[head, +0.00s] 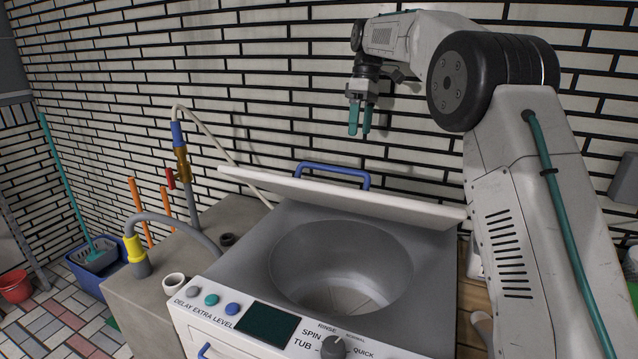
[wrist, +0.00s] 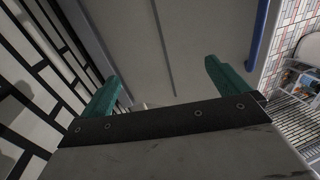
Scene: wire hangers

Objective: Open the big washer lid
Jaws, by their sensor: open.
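The big washer (head: 430,290) has its round drum opening uncovered. Its white lid (head: 300,188) stands raised and tilted at the back of the top, seen nearly edge-on. A blue handle (head: 335,172) shows behind the lid's upper edge. My gripper (head: 360,131) hangs above and behind the lid, fingers pointing down, apart from it and empty. In the wrist view, my gripper's teal fingers (wrist: 165,85) are spread apart. Beyond them lies a grey panel (wrist: 205,40), likely the lid's outer face, with the blue handle (wrist: 258,38) at right.
A brick wall (head: 270,70) is close behind the washer and gripper. A concrete block (head: 150,300) with pipes and a yellow-collared hose (head: 135,250) stands left of the washer. A blue basket (head: 90,265) and red bucket (head: 15,286) are on the floor at far left.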

